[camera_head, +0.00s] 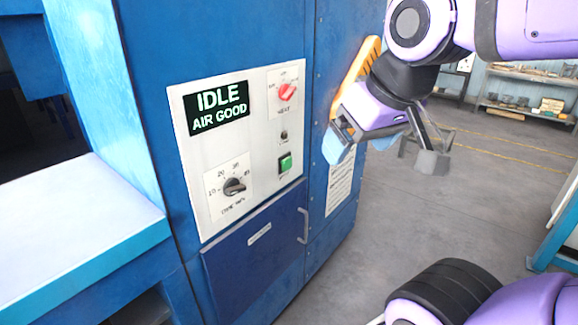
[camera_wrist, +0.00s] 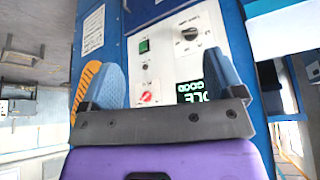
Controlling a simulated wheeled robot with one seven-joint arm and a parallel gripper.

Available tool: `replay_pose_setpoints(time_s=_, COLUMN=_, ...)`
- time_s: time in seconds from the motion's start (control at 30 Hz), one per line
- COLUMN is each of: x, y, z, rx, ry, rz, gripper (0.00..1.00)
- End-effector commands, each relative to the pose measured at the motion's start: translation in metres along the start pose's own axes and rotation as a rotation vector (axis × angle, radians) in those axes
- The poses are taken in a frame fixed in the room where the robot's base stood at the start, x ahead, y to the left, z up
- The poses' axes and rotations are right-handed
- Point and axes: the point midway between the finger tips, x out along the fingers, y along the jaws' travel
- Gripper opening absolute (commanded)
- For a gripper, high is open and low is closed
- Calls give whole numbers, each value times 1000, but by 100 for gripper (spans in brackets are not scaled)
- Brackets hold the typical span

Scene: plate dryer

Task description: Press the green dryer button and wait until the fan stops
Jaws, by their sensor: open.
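The green dryer button (camera_head: 285,163) sits low on the right side of a pale control panel (camera_head: 259,135) on the blue dryer. It also shows in the wrist view (camera_wrist: 144,46), between my fingers and beyond them. A display (camera_head: 217,108) on the panel reads "IDLE AIR GOOD". My gripper (camera_head: 358,150) is to the right of the panel, apart from the button. Its two blue fingers are spread with nothing between them, as the wrist view shows (camera_wrist: 165,78). No fan is visible.
A red knob (camera_head: 287,92) and a black dial (camera_head: 234,187) share the panel. A blue drawer (camera_head: 255,255) with a handle is below. A pale ledge (camera_head: 75,225) juts out at left. An orange slotted part (camera_head: 364,65) is behind my gripper. Open floor lies at right.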

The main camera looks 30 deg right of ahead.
Motion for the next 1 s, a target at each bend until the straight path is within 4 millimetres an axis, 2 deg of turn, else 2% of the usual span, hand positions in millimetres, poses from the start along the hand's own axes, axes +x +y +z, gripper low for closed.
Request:
replay_pose_setpoints(time_s=0.03, x=0, y=0, z=0, rx=0, ry=0, rz=0, gripper=76)
replay_pose_setpoints(time_s=0.37, x=0, y=0, z=0, rx=0, ry=0, rz=0, gripper=0)
replay_pose_setpoints(time_s=1.0, x=0, y=0, z=0, rx=0, ry=0, rz=0, gripper=0)
